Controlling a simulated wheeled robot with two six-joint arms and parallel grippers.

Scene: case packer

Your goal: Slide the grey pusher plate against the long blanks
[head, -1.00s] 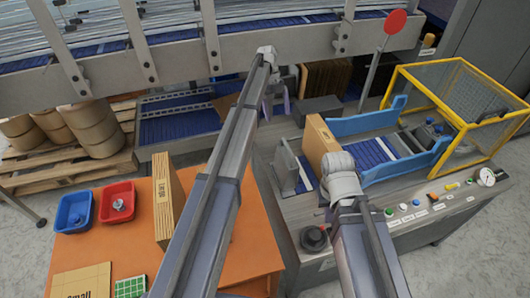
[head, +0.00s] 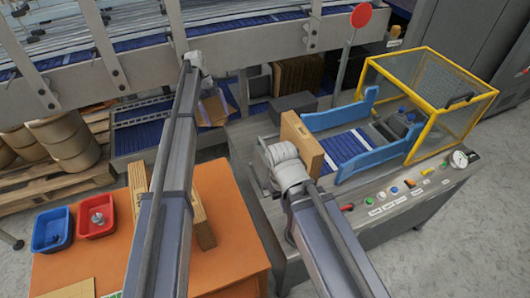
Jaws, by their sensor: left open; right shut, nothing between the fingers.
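The grey pusher plate (head: 262,166) stands upright on the machine deck, partly hidden behind my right wrist. A brown upright stack of blanks (head: 303,142) stands just to its right on the deck; I cannot tell whether plate and blanks touch. My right gripper (head: 268,160) is shut and empty, close to the plate; its fingers are largely hidden by the wrist. My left gripper (head: 203,82) is open and empty beyond the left arm, near the conveyor frame; its fingers are hard to make out.
The orange table (head: 225,240) at the left carries upright stacks of blanks (head: 200,215), a blue bin (head: 52,230) and a red bin (head: 96,215). Blue guides (head: 335,115) and a yellow-framed guard (head: 430,100) stand right of the blanks. Controls (head: 395,190) line the machine's front edge.

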